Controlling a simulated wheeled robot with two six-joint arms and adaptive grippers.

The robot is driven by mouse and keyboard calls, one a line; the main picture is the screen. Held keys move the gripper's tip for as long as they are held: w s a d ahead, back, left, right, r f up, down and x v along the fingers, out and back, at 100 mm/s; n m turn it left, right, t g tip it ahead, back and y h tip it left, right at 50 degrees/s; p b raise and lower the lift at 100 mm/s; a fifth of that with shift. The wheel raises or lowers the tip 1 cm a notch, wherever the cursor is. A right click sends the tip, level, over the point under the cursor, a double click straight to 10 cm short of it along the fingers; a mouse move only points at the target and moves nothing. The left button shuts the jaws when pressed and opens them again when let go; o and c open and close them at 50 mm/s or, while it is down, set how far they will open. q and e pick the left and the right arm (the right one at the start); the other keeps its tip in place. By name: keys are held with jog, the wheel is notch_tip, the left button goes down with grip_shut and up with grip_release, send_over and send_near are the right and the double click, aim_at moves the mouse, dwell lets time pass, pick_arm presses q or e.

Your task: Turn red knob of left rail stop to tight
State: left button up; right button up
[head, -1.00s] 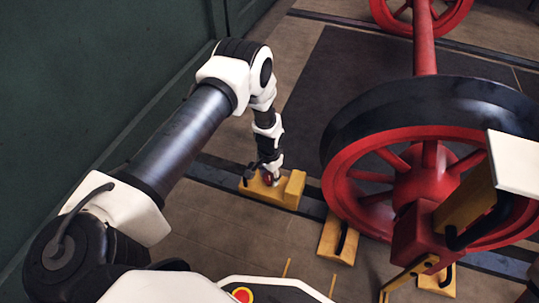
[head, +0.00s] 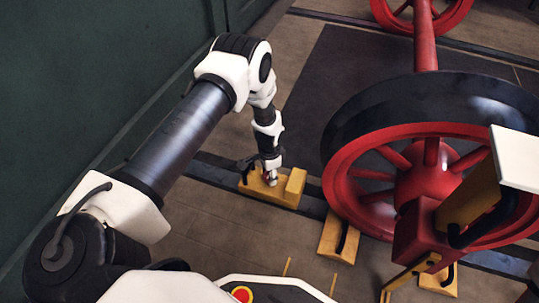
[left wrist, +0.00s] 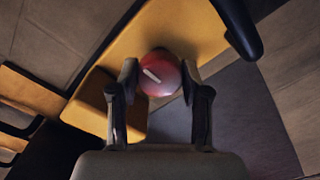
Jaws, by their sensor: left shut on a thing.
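The left rail stop (head: 289,190) is a yellow block on the dark rail, left of the big red wheel. Its red knob (left wrist: 160,74) is round with a pale mark on top, and in the left wrist view the mark slants. My left gripper (head: 270,178) points down at the stop and is shut on the knob. In the left wrist view its two fingers (left wrist: 160,85) sit on either side of the knob. In the head view the gripper mostly hides the knob. I do not see my right gripper.
The red wheel with a black rim (head: 430,150) stands on the rail right of the stop. A yellow wedge (head: 338,240) with a black handle lies just left of its base. A dark green wall (head: 90,70) runs along the left. The floor in front of the stop is clear.

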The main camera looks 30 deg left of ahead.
pick_arm(q)
jog(key=o, duration=1.1)
notch_tip(320, 180, up, 12)
jog(key=shift+f, duration=0.1)
